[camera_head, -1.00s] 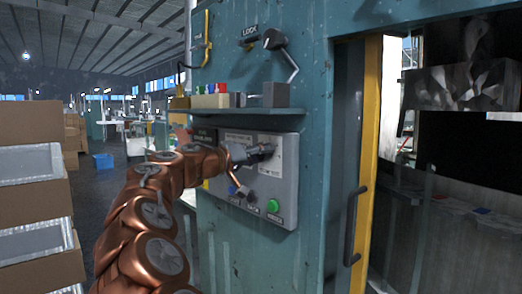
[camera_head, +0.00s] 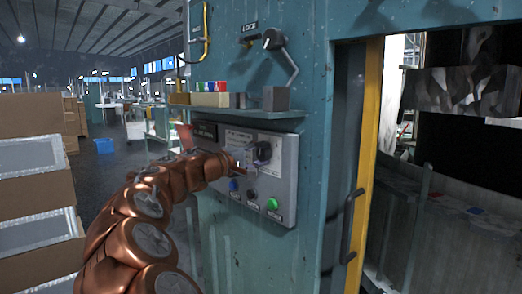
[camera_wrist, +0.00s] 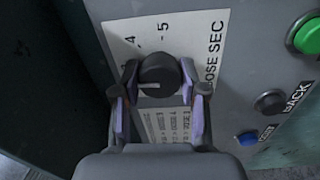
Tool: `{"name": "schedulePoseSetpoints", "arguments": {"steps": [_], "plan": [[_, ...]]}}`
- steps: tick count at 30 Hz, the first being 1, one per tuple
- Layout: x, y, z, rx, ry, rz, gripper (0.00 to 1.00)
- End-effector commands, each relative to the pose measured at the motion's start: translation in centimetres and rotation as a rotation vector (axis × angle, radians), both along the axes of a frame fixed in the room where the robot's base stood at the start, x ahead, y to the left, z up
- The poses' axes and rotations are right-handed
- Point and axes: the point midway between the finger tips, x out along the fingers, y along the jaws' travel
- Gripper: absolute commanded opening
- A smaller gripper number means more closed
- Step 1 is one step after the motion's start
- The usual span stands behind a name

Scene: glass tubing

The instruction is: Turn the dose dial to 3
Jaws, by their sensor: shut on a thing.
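The dose dial (camera_wrist: 158,76) is a dark round knob with a white line, on a white label printed "DOSE SEC". In the wrist view, the line points to the left of the picture. The numbers 4 and 5 show beyond the knob; the mark near the left finger is partly hidden. My gripper (camera_wrist: 160,92) has one finger on each side of the knob and is shut on it. In the head view, my gripper (camera_head: 245,158) is at the dial (camera_head: 264,152) on the grey control panel (camera_head: 288,185).
Below the dial are a green button (camera_head: 272,204), a black button (camera_head: 252,197) and a blue button (camera_head: 233,185). A shelf (camera_head: 240,112) with small blocks juts out above the panel. A door handle (camera_head: 351,225) stands to the right. Stacked boxes (camera_head: 35,205) are at the left.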

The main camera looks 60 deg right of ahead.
Motion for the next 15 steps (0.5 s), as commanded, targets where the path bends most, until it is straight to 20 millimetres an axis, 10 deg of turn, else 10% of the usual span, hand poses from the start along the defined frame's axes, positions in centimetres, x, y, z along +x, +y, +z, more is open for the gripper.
{"name": "schedulePoseSetpoints", "arguments": {"steps": [15], "plan": [[0.03,0.03,0.11,0.013,0.055,0.001,0.08]]}}
